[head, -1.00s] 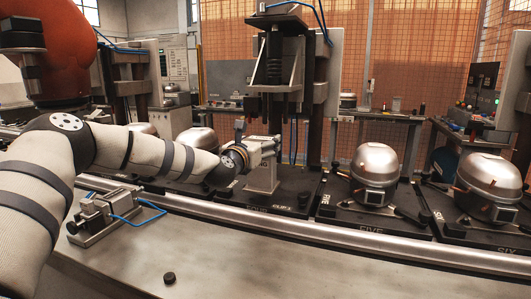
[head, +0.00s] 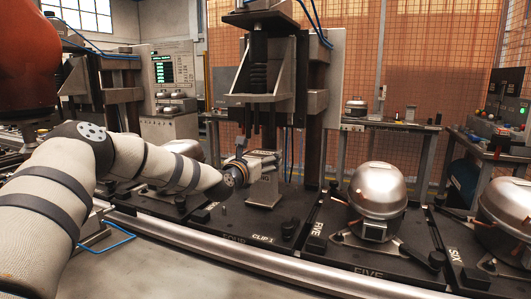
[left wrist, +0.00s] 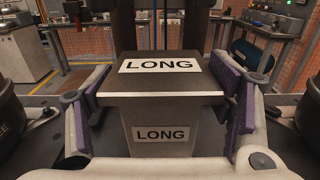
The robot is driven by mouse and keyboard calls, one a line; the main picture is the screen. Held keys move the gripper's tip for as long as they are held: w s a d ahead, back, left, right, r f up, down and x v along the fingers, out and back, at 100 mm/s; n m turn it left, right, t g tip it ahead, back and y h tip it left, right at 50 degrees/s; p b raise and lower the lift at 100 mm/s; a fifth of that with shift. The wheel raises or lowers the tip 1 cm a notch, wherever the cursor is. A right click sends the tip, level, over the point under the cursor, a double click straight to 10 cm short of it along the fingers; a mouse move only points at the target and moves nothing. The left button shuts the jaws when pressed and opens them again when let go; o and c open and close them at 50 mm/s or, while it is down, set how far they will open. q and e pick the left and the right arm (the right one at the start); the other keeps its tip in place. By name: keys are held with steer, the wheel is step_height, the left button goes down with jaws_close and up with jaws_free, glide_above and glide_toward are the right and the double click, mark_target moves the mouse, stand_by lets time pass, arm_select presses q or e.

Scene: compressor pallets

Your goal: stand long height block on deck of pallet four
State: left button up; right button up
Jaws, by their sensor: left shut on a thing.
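The long height block (left wrist: 161,118) is a grey block with a wider top plate, marked LONG on its top and front in the left wrist view. My left gripper (head: 262,162) is shut on it, with purple pads on both its sides. In the head view the block (head: 264,190) is upright over the dark deck of pallet four (head: 230,222), under the press. Whether its foot touches the deck is hard to tell. The gripper hides its upper part. My right gripper is not in view.
Pallet five (head: 345,250), with a silver compressor (head: 377,195), stands right of pallet four. A press head (head: 262,85) hangs above the block. A steel rail (head: 230,258) runs along the front of the pallets. Small pins stand on the deck left of the block.

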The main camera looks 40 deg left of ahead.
arm_select(q)
steer(key=shift+s+d+r, duration=0.1)
steer(key=shift+s+r, duration=0.05)
steer(key=shift+s, duration=0.05)
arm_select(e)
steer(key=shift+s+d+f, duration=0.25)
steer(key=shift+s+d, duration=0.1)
arm_select(q)
steer(key=shift+w, duration=0.1)
steer(key=o, duration=1.5)
steer(key=shift+f, duration=0.35)
steer(key=o, duration=0.5)
steer(key=shift+c, duration=0.2)
